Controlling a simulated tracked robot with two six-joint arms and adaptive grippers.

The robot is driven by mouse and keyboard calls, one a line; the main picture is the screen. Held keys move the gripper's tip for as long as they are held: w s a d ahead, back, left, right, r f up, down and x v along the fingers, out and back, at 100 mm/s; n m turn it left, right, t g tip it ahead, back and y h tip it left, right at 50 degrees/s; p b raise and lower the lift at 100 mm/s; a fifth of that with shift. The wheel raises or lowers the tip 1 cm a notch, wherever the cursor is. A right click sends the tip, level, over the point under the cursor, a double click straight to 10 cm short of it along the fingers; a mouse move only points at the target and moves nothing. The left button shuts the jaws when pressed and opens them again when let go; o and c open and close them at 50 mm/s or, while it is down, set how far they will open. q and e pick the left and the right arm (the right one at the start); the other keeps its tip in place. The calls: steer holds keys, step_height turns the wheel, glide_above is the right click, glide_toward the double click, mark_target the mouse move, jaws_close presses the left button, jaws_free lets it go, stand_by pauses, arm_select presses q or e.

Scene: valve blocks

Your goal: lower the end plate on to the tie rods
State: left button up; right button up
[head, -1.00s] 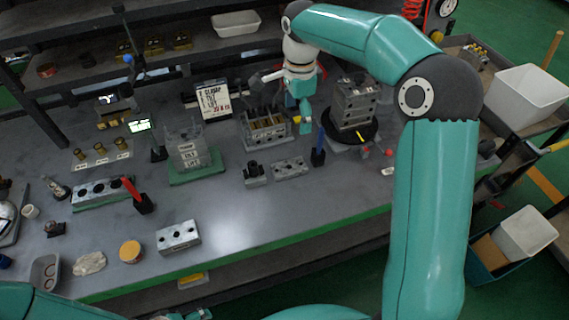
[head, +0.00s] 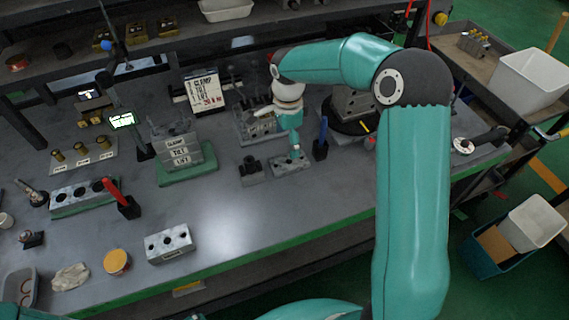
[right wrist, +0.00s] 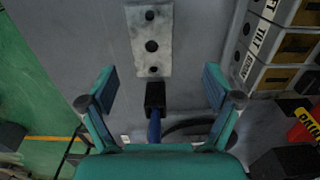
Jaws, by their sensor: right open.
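The end plate appears to be the grey metal plate with a row of holes (head: 291,164) lying flat on the bench. It also shows in the right wrist view (right wrist: 151,42), beyond the fingertips. My right gripper (head: 295,153) is low over this plate in the head view. My left gripper is not visible.
A blue tool in a black holder (head: 320,148) stands just right of the plate. A dark block (head: 252,171) is close on its left. A fixture (head: 256,126) sits behind, and a dark turntable (head: 352,118) is at right. The bench front centre is clear.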

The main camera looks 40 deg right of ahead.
mark_target(288, 160)
steer(key=f, duration=0.2)
steer(key=f+p, duration=0.1)
steer(key=f, duration=0.1)
steer(key=s+f, duration=0.1)
steer(key=f, duration=0.1)
steer(key=shift+a, duration=0.1)
steer(key=shift+f, duration=0.55)
steer(key=shift+w, duration=0.1)
steer(key=c, duration=1.5)
steer(key=shift+r, duration=0.1)
